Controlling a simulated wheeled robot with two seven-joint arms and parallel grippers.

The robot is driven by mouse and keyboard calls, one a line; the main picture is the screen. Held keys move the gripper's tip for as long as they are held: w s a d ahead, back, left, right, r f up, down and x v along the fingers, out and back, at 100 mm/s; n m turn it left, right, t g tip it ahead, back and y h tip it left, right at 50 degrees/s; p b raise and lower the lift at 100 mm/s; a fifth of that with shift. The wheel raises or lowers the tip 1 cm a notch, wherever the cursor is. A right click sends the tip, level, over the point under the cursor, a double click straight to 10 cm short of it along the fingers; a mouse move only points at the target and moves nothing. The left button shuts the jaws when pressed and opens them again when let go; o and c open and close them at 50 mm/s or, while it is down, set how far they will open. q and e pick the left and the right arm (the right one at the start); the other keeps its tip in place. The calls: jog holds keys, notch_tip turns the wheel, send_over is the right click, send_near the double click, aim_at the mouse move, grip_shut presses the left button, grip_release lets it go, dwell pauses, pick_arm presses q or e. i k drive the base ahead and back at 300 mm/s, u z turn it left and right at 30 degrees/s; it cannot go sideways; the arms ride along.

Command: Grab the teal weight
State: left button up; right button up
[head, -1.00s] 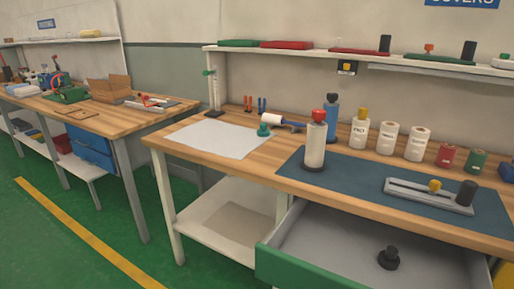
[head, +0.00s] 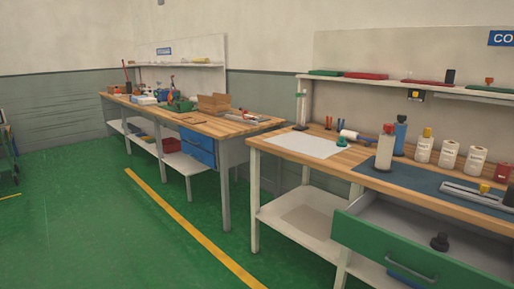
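The teal weight (head: 342,142) is a small knobbed piece standing at the right edge of the white sheet (head: 306,146) on the right workbench (head: 374,180). A white roller with a blue handle (head: 350,135) lies just behind it, and a white cylinder with a red top (head: 385,150) stands to its right. Neither of my grippers shows in the head view.
A second workbench (head: 215,128) stands to the left. The green floor (head: 120,220) in front is clear.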

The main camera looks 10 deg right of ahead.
aim_at(342, 143)
jog(key=u, duration=0.9)
jog(key=i, duration=2.65)
jog(key=z, duration=0.95)
jog(key=i, duration=1.5)
jog(key=z, duration=1.25)
